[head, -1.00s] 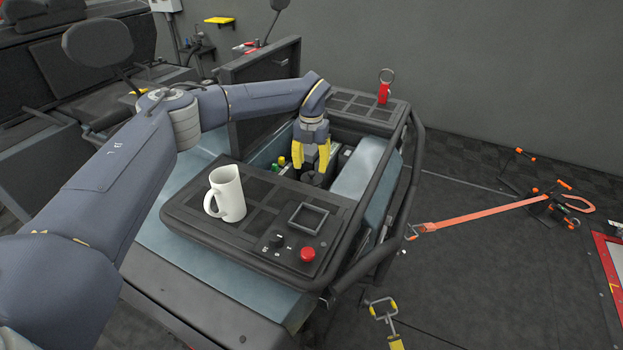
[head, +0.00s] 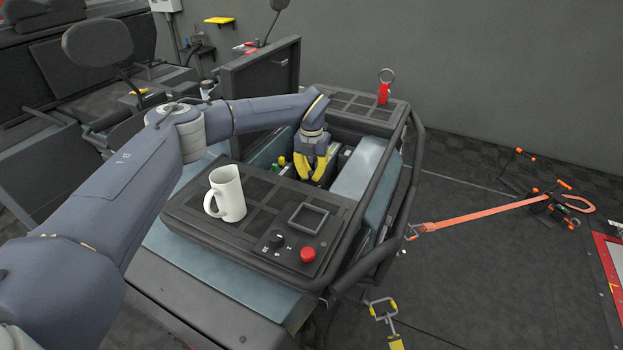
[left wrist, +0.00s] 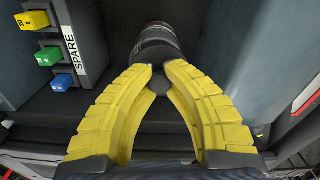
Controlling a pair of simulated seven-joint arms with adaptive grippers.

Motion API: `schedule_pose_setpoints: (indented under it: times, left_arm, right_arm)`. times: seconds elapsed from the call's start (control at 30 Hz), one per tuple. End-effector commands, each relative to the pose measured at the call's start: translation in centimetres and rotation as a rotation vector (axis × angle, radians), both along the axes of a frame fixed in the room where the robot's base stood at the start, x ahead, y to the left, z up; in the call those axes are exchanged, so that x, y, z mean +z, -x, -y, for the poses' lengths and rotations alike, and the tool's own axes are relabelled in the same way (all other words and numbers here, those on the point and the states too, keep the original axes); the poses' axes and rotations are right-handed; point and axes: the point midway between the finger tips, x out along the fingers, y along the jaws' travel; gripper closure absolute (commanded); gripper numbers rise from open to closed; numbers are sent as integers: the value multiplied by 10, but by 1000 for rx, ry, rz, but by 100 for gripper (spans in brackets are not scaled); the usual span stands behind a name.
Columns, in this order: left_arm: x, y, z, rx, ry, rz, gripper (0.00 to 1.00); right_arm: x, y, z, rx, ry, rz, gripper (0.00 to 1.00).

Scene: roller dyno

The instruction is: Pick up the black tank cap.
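The black tank cap (left wrist: 157,48) shows in the left wrist view as a dark, ridged round piece beyond the fingertips, with a smaller dark part between them. My left gripper (head: 311,183) reaches down into the open bay of the machine. Its yellow fingers (left wrist: 160,70) converge and appear shut on the narrow part of the cap. In the head view the fingers hide most of the cap. I cannot tell whether the cap is clear of its seat. My right gripper is not in view.
A white mug (head: 228,193) stands on the dark front panel (head: 185,205), near a red button (head: 308,254). Colored fuses beside a SPARE label (left wrist: 70,47) line the bay's left side. A black tube rail (head: 412,180) borders the right. A red key tag (head: 384,93) stands behind.

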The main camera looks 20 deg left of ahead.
Motion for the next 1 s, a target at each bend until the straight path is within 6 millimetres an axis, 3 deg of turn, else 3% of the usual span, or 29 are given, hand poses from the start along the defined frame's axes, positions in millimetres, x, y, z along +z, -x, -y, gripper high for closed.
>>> schedule_pose_setpoints:
  times: [0.67,0.87,1.0]
  left_arm:
    - [5,0,0,0,0,1,100]
    - [26,-1,-1,1,0,3,100]
    - [51,-1,0,0,0,3,100]
  right_arm:
    - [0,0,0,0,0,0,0]
    - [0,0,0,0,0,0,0]
    - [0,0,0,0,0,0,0]
